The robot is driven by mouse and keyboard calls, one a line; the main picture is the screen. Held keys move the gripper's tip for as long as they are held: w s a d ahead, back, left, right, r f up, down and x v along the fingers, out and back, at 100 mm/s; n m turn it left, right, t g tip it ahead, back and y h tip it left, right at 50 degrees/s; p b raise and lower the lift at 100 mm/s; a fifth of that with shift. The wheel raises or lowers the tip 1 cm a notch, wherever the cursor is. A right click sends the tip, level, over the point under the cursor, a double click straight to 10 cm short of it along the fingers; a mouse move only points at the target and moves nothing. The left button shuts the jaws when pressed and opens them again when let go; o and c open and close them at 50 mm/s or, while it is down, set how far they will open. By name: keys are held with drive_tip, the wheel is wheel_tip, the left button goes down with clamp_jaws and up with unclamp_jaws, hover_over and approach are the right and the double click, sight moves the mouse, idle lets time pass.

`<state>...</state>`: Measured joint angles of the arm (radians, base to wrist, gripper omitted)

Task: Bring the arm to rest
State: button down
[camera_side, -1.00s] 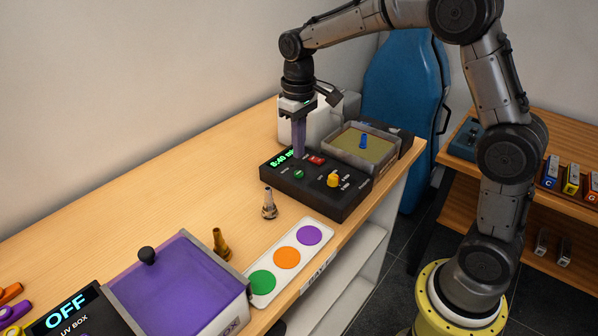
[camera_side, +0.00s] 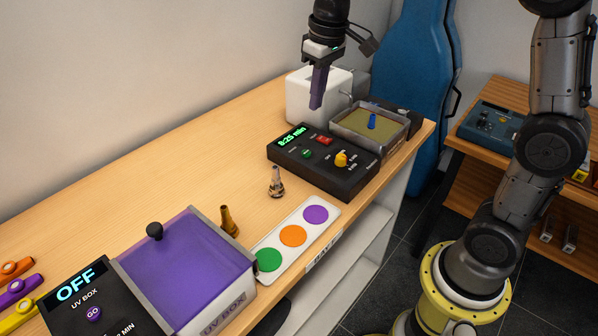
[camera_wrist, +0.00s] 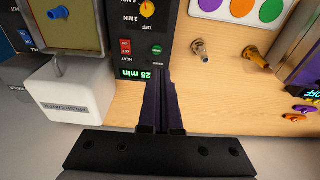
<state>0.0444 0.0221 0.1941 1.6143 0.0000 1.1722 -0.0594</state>
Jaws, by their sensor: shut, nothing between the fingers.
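My gripper (camera_side: 317,88) is shut and empty, with its purple fingers pointing down. It hangs in the air above the back edge of the black timer box. The black timer box (camera_side: 330,165) has a lit green display, a red switch, a green button and a yellow knob. Its display reads about 8:25 min in the side view; the wrist view shows only part of it. Nothing touches the gripper.
A metal basin (camera_side: 366,140) with a blue mouthpiece (camera_side: 372,121) adjoins the timer box. A silver mouthpiece (camera_side: 276,182) and a brass one (camera_side: 229,221) stand on the bench. The purple-lidded UV box (camera_side: 190,264), reading OFF, and a dotted card (camera_side: 327,208) are nearer. The bench's left middle is clear.

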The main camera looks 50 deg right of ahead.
drive_tip(key=s+r+t, duration=0.1)
drive_tip(key=s+r, duration=0.3)
drive_tip(key=s, duration=0.3)
drive_tip(key=s+a+f+t, duration=0.1)
drive_tip(key=s+f, duration=0.2)
drive_tip(key=s, duration=0.4)
drive_tip(key=s+f+t, duration=0.2)
drive_tip(key=s+f, duration=0.1)
drive_tip(key=s, duration=0.5)
drive_tip(key=shift+s+a, duration=0.3)
drive_tip(key=shift+a, duration=0.05)
